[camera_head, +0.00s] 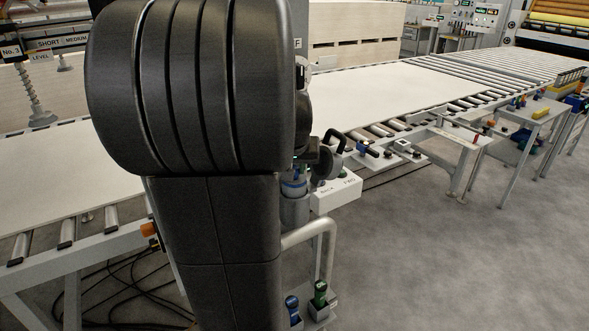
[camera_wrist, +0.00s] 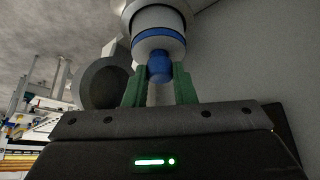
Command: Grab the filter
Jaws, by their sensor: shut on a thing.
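In the wrist view, the filter (camera_wrist: 158,22) is a pale grey cylinder with a blue band and a small blue knob at its near end. My gripper (camera_wrist: 159,80) has green fingers, one on each side of the blue knob, and is shut on it. In the head view, a grey cylinder with a blue band, apparently the filter (camera_head: 293,188), shows beside my dark arm. My arm hides the gripper and fingertips there.
A white box (camera_head: 337,194) with lettering sits just right of the filter, near a dark curved handle (camera_head: 333,138). A pale bent pipe (camera_head: 325,238) stands below. Small blue and green handled items (camera_head: 319,293) stand near the floor. A roller conveyor (camera_head: 400,95) carries white boards behind. The floor at right is clear.

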